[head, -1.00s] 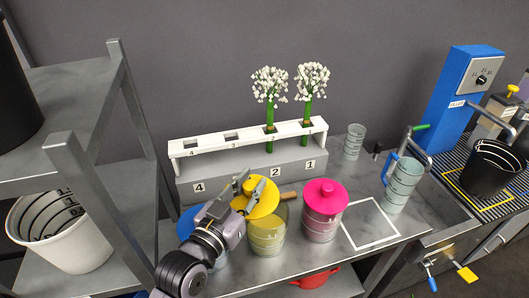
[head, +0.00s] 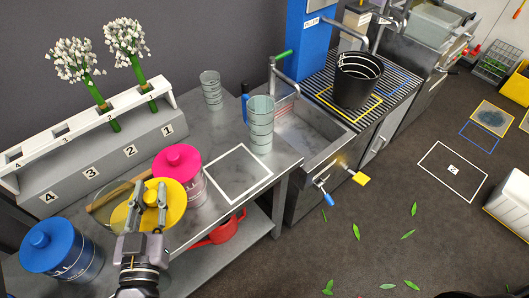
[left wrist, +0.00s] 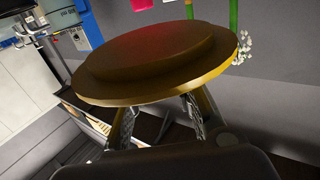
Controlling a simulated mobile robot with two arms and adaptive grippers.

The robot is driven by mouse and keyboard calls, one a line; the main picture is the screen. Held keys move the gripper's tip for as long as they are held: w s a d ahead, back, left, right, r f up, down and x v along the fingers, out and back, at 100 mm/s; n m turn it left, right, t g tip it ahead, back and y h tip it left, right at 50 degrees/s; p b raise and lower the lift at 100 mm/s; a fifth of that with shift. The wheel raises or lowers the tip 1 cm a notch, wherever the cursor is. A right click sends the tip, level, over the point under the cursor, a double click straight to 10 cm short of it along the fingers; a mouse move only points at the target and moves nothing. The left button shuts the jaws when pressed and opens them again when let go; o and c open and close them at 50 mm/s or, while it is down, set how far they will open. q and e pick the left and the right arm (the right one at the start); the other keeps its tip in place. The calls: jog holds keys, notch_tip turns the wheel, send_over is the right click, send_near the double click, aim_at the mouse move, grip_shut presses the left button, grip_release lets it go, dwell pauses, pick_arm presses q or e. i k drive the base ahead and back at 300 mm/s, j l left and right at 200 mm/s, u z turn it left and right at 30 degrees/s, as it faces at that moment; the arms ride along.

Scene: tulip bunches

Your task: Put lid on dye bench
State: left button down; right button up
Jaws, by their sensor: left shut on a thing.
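A round yellow lid (head: 176,203) is held by my left gripper (head: 155,196), which is shut on it. The lid also fills the top of the left wrist view (left wrist: 155,65), its underside facing that camera. In the head view it overlaps a clear jar (head: 118,214) with a wooden stick (head: 112,196) at its mouth. The lid and gripper hide most of this jar; I cannot tell whether lid and jar touch. The jar stands on the grey metal bench (head: 205,132). My right gripper is not in view.
A pink-lidded jar (head: 190,185) stands close to the right of the held lid, and a blue jar (head: 65,262) to its left. A numbered rack (head: 100,160) with white flowers stands behind. A white square outline (head: 240,146) on the bench is empty.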

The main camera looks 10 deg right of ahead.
aim_at(237, 171)
jog(key=i+l+u, duration=0.1)
jog(key=l, duration=0.3)
jog(key=i+l+u, duration=0.1)
jog(key=l, duration=0.3)
jog(key=i+l+u, duration=0.1)
jog(key=l, duration=0.35)
jog(key=i+l+u, duration=0.1)
jog(key=l, duration=0.3)
jog(key=i+l+u, duration=0.15)
jog(key=l, duration=0.3)
jog(key=u, duration=0.65)
jog(key=i+l, duration=0.05)
